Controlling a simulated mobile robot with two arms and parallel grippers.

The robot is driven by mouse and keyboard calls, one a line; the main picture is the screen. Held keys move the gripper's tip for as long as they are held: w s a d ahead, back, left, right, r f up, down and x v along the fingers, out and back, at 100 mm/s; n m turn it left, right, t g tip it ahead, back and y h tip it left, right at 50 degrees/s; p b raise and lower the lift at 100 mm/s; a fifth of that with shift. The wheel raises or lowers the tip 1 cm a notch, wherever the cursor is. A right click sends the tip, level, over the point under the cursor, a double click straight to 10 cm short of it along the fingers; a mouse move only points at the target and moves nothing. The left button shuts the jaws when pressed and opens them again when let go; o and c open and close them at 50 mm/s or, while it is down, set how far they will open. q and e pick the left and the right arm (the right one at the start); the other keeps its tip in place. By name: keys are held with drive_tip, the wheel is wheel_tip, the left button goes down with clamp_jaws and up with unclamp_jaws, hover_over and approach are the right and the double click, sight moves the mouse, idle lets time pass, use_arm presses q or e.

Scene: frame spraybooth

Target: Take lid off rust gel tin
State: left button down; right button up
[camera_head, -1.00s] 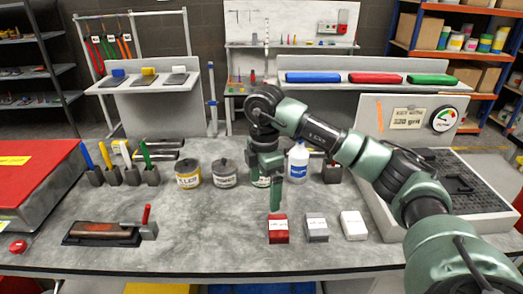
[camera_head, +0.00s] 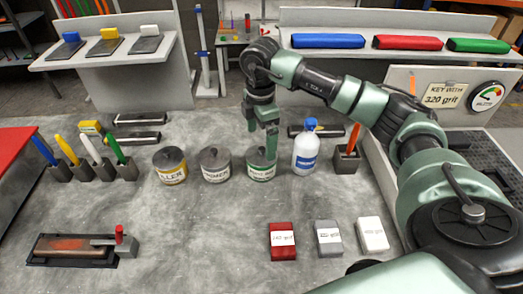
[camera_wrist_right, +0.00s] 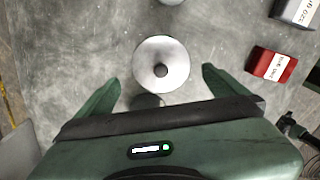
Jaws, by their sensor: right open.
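The rust gel tin (camera_head: 260,171) is the rightmost of three round tins on the grey bench, with a pale, green-edged label. Its round lid is on, partly behind my gripper. My right gripper (camera_head: 261,142) points down at the tin, open, with one finger in front of it. In the right wrist view, a round pale lid with a dark central knob (camera_wrist_right: 161,70) lies ahead of and between the spread fingertips of my gripper (camera_wrist_right: 162,80), touching neither. I take it to be this tin's lid. My left gripper is not in view.
A white spray bottle (camera_head: 305,152) stands close right of the tin, and the primer tin (camera_head: 215,165) close left. The filler tin (camera_head: 170,166) is farther left. Red (camera_head: 282,241), grey (camera_head: 328,238) and white (camera_head: 373,234) blocks lie nearer me. The bench's middle front is clear.

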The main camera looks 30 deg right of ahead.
sight(261, 148)
wheel_tip(261, 148, down, 4)
drive_tip(key=shift+s+d+r+p, duration=0.1)
drive_tip(key=shift+s+r+p, duration=0.05)
drive_tip(key=shift+p, duration=0.5)
drive_tip(key=shift+f, duration=0.3)
drive_tip(key=c, duration=1.2)
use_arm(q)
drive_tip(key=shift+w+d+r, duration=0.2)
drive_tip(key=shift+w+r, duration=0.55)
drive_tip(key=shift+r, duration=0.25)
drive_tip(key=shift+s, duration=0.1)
use_arm(e)
drive_tip(key=shift+r, duration=0.15)
